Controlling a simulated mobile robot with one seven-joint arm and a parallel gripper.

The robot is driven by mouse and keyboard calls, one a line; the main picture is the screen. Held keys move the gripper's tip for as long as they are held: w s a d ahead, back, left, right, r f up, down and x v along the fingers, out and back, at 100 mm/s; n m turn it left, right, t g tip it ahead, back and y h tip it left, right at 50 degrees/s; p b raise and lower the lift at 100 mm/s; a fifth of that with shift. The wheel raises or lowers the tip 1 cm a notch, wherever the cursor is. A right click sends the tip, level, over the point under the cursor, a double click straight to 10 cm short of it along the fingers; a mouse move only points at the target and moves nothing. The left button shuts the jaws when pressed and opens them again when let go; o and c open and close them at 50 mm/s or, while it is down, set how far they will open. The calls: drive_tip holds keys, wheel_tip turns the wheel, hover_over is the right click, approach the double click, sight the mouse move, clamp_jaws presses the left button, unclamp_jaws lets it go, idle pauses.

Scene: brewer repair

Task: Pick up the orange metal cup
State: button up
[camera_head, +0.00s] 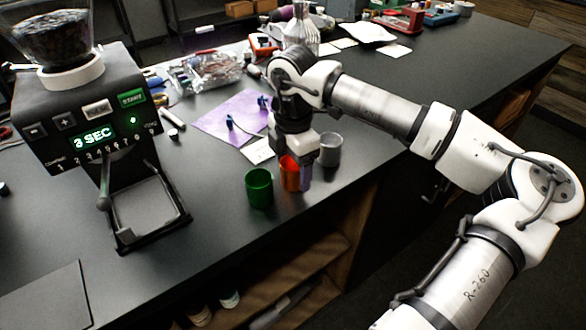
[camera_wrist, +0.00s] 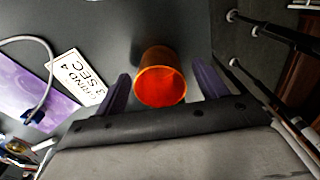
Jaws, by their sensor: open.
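The orange metal cup (camera_head: 289,173) stands on the dark counter near its front edge, between a green cup (camera_head: 259,188) and a grey cup (camera_head: 329,150). My gripper (camera_head: 296,172) is over the orange cup and partly hides it. In the wrist view the orange cup (camera_wrist: 161,78) lies between the two open purple fingers of my gripper (camera_wrist: 163,88), with a gap on each side. The cup looks empty and upright.
A card reading "GRIND 4 3 SEC" (camera_wrist: 78,78) lies beside a purple mat (camera_head: 232,118). A black grinder (camera_head: 90,115) stands at the left. The counter's front edge is close to the cups. Clear counter lies left of the green cup.

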drive_tip(key=shift+f, duration=0.85)
drive_tip(key=shift+c, duration=0.4)
drive_tip(key=c, duration=1)
drive_tip(key=shift+r, duration=0.2)
